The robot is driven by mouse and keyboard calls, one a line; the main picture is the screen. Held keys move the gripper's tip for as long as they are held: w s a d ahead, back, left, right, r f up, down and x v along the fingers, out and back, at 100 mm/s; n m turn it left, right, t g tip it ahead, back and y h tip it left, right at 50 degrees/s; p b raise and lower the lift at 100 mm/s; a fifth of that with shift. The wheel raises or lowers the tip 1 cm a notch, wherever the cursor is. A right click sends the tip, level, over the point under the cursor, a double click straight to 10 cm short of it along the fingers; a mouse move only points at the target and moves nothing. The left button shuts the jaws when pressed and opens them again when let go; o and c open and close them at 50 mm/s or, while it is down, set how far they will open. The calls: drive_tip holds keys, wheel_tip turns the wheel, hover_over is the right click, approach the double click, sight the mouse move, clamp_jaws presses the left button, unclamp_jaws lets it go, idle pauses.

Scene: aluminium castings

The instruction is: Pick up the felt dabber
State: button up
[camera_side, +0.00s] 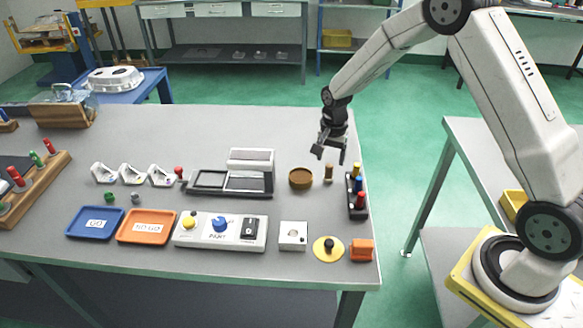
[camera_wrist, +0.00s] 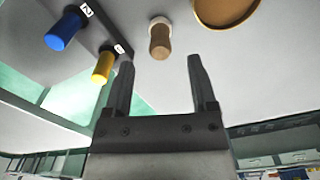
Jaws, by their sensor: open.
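The felt dabber (camera_side: 329,173) is a small brown cylinder standing upright on the grey table, near its right edge. In the wrist view the dabber (camera_wrist: 160,42) shows a brown handle with a pale band at its table end, beyond the fingertips and roughly centred between them. My gripper (camera_side: 330,155) is open and empty, fingers pointing down, above the dabber in the side view. Both fingers of my gripper (camera_wrist: 160,62) show in the wrist view, apart, with nothing between them. They do not appear to touch the dabber.
A round brown dish (camera_side: 300,178) sits just left of the dabber. A dark rack (camera_side: 358,209) with yellow, blue and red pegs stands to the right, by the table edge. A framed tray (camera_side: 208,180) lies further left. A white block (camera_side: 292,236) sits nearer the front.

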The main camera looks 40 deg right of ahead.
sight(330, 165)
drive_tip(key=shift+f, duration=2.3)
clamp_jaws()
